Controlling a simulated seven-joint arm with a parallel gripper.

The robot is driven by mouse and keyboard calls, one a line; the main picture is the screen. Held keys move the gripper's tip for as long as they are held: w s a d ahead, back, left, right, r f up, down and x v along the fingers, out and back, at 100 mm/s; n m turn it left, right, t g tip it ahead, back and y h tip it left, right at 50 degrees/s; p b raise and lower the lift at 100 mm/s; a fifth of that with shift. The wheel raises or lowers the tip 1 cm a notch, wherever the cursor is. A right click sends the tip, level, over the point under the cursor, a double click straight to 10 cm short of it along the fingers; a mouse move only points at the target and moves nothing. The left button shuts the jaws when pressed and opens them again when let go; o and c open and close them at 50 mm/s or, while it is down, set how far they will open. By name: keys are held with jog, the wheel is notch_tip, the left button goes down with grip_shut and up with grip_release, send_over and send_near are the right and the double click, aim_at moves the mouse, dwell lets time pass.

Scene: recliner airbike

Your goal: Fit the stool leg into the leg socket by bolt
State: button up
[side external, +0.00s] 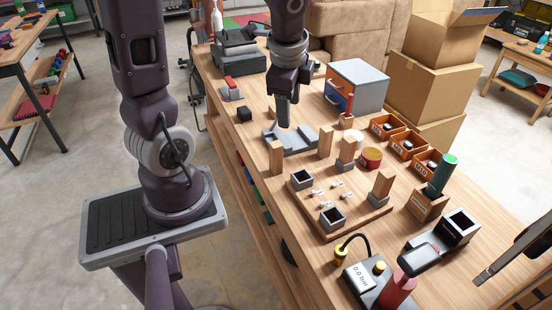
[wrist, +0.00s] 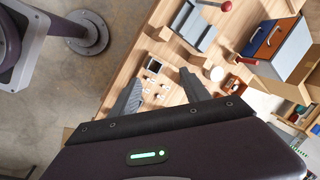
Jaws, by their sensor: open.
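A wooden stool board (side external: 358,222) lies on the bench. It carries two empty square grey leg sockets, one at the back left (side external: 302,180) and one at the front (side external: 332,218). Wooden legs stand upright in the other two grey sockets, at the back (side external: 345,151) and right (side external: 382,187). Two more wooden legs stand upright on the bench, one at left (side external: 276,158) and one behind the board (side external: 325,142). Several small white bolt pieces (side external: 320,195) lie on the board. My gripper (side external: 284,123) is open and empty above a grey tray; its spread fingers show in the wrist view (wrist: 160,76).
The grey tray (side external: 303,145) lies below my gripper. A drawer cabinet (side external: 360,86) and orange bins (side external: 409,146) stand behind.

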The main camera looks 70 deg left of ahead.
jog(key=w+a+f+m+g, duration=0.1)
jog(key=w+a+f+m, duration=0.15)
jog(key=a+f, duration=0.3)
jog(key=m+h, duration=0.2)
jog(key=m, duration=0.3)
send_near(276, 163)
jog(key=shift+w+a+f+g, duration=0.2)
jog(key=shift+w+a+f, duration=0.05)
jog(key=shift+w, duration=0.2)
jog(key=shift+w+a+f+g, duration=0.2)
jog(key=shift+w+a+f, duration=0.1)
jog(key=shift+w, duration=0.15)
jog(key=shift+m+h, duration=0.4)
jog(key=shift+m, duration=0.25)
jog(key=f, duration=0.7)
jog(key=a+f, duration=0.1)
jog(key=f, duration=0.2)
jog(key=shift+s+a+f, duration=0.1)
jog(key=shift+s+f, duration=0.1)
jog(key=shift+f, duration=0.15)
grip_shut()
